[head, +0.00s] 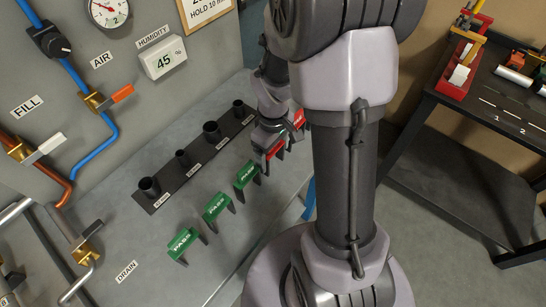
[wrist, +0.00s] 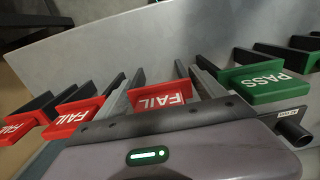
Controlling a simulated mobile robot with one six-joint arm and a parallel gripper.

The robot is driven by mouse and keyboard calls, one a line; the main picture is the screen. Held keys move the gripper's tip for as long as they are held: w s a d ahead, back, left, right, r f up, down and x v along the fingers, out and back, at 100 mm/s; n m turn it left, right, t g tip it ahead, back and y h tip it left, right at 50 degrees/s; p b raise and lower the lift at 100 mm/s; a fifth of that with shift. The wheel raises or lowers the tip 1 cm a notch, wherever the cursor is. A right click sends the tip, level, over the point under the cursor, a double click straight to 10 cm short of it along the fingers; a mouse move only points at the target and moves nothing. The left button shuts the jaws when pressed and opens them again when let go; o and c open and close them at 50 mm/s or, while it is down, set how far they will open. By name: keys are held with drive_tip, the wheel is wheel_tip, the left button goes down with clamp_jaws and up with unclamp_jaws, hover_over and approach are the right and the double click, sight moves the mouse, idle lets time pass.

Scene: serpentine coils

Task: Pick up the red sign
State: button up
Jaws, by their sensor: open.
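Several red FAIL signs and green PASS signs stand in a row on dark brackets. In the wrist view, one red sign (wrist: 160,97) lies between the two spread fingers of my gripper (wrist: 166,74). Two more red signs, a middle one (wrist: 76,118) and an outer one (wrist: 16,129), are to its left. A green sign (wrist: 266,84) is just right of my gripper. In the head view, my open gripper (head: 272,138) is at the row's far end, by a red sign (head: 274,150). My arm hides part of the other red signs. I cannot tell whether the fingers touch the sign.
Green signs (head: 216,207) continue toward the front left of the grey counter (head: 150,235). A dark strip with several black cups (head: 149,187) runs behind them. A wall panel with pipes and valves (head: 97,102) is at left. A black workbench (head: 480,110) stands at right.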

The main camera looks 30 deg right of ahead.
drive_tip(key=c, duration=1.2)
drive_tip(key=shift+r, duration=0.15)
